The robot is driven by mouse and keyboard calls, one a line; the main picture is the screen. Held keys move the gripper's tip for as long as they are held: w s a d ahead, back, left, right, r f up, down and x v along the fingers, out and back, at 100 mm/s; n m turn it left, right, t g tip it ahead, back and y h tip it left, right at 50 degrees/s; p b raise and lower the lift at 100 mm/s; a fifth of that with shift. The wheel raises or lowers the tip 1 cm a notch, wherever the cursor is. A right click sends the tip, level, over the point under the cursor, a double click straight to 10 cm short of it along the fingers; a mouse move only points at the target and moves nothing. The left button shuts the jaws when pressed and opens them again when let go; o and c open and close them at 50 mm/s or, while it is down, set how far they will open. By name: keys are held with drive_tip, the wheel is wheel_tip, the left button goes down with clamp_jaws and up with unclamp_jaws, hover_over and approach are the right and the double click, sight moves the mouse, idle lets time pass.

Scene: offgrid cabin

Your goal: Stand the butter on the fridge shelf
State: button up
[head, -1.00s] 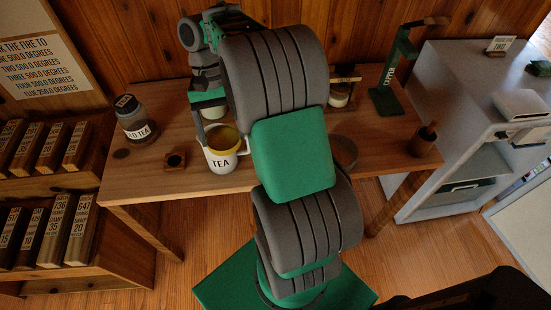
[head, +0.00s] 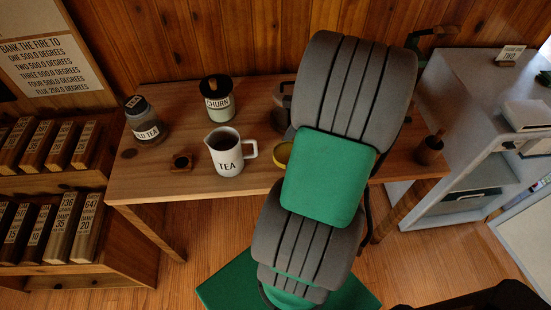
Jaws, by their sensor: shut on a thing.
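My gripper (head: 279,128) is mostly hidden behind my own arm; only a grey part of it shows at the arm's left edge. Just below it, a rounded yellow piece, which looks like the butter (head: 282,156), shows beside the arm, partly covered. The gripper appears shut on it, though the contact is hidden. A pale grey cabinet, seemingly the fridge (head: 440,105), stands at the right with an open front. Inside it a shelf (head: 480,178) shows above a lower bay with a dark-topped box.
A pale panel (head: 525,225) stands at the lower right.

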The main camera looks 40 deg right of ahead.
hover_over(271, 166)
drive_tip(key=d, duration=0.1)
drive_tip(key=f, duration=0.6)
drive_tip(key=shift+s+f, duration=0.3)
drive_tip(key=shift+d+f+p, duration=0.1)
drive_tip(key=shift+f+p, duration=0.35)
drive_tip(key=shift+f, duration=0.85)
drive_tip(key=shift+f, duration=0.2)
drive_tip(key=o, duration=1.5)
